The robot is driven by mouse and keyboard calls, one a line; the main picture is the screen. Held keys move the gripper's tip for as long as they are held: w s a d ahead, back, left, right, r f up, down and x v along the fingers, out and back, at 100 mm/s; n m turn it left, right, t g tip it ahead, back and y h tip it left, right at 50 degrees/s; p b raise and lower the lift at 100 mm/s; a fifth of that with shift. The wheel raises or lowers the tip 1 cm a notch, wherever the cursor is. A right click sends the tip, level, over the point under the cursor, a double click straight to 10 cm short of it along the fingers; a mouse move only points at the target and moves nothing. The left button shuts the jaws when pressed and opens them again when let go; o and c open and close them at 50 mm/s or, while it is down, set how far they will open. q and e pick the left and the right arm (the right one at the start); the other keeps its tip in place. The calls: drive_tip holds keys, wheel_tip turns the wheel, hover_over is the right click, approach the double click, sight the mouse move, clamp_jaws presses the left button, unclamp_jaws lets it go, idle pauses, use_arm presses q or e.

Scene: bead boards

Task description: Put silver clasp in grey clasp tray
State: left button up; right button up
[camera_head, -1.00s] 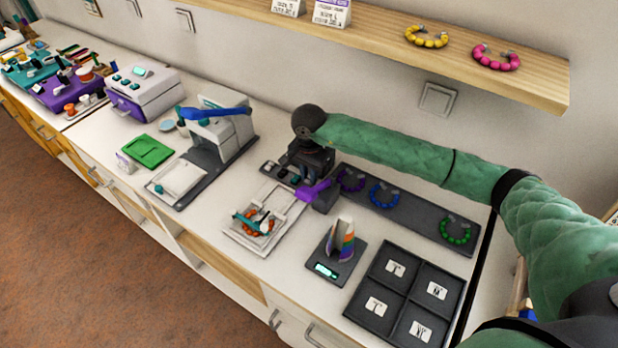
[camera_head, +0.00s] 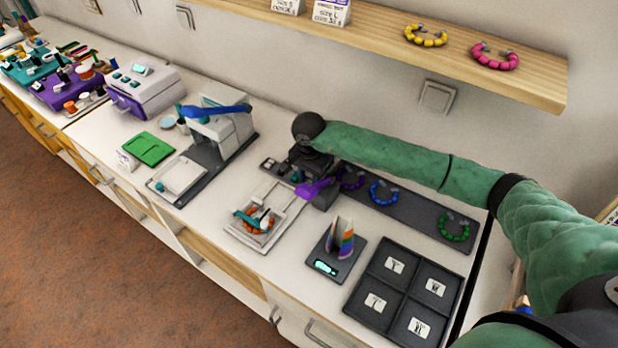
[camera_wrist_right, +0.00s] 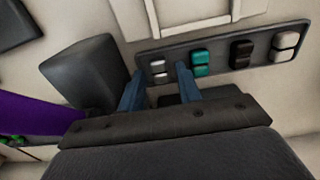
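The grey clasp tray (camera_wrist_right: 225,58) is a dark strip holding clasps in a row: silver, teal, black and pale. It also shows in the head view (camera_head: 266,165), partly hidden by my right gripper. The silver clasp (camera_wrist_right: 157,67) is at the left end of the tray in the wrist view, in two small pieces. My right gripper (camera_wrist_right: 157,84) is open, with its blue fingers apart on either side of the silver clasp. In the head view the right gripper (camera_head: 303,172) is low over the tray's right end. My left gripper is not in view.
A dark block (camera_wrist_right: 85,75) with a purple handle (camera_head: 313,188) stands close beside my right gripper. A white bead tray (camera_head: 240,232), a scale with a striped cone (camera_head: 342,238) and a four-part card tray (camera_head: 390,262) are in front. A dark bracelet board (camera_head: 413,213) lies at right.

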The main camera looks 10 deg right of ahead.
sight(309, 182)
drive_tip(key=shift+o, duration=0.3)
drive_tip(key=shift+r, duration=0.15)
drive_tip(key=shift+r, duration=0.3)
use_arm(q)
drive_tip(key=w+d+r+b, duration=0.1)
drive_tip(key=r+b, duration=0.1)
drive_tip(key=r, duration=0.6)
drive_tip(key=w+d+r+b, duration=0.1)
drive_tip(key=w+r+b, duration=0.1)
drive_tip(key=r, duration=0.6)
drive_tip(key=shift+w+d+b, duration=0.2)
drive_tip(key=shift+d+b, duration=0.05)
drive_tip(key=shift+b, duration=0.1)
use_arm(e)
wheel_tip(309, 182, up, 11)
drive_tip(key=shift+r, duration=0.2)
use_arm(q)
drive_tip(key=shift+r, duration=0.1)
